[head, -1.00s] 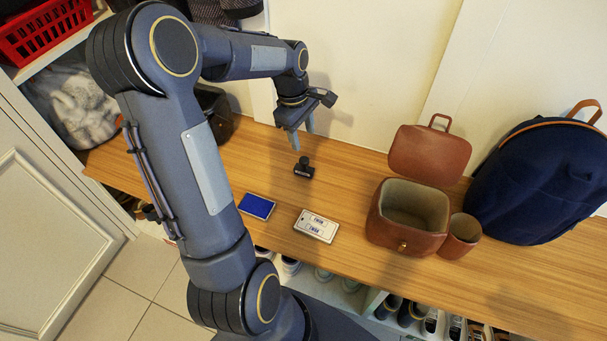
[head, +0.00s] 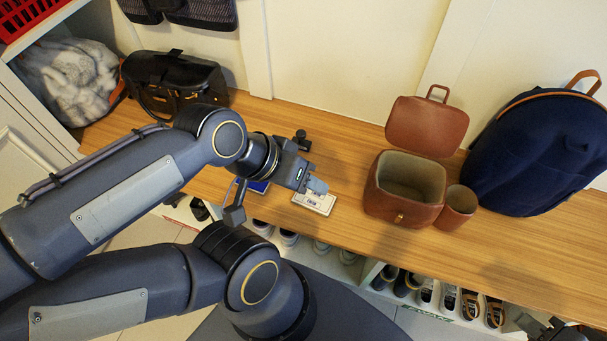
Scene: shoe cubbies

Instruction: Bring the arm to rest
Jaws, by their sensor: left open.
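My left arm comes in from the left, folded low over the front of the wooden bench (head: 520,255). Its gripper (head: 316,187) is open and points right, over or just above the white stamped card (head: 316,204), covering part of it. I see nothing held in it. A dark part of my right gripper (head: 545,326) shows at the bottom right edge; its jaws cannot be made out. The black stamp (head: 301,137) stands behind the left gripper, partly covered. The blue ink pad (head: 260,186) is mostly hidden by the left wrist.
An open brown case (head: 405,213) and brown cup (head: 457,204) stand right of the card. A navy backpack (head: 535,150) leans at the right. A black bag (head: 175,85) stands at the back left. Shoes (head: 425,290) fill the shelf below. The bench front right is clear.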

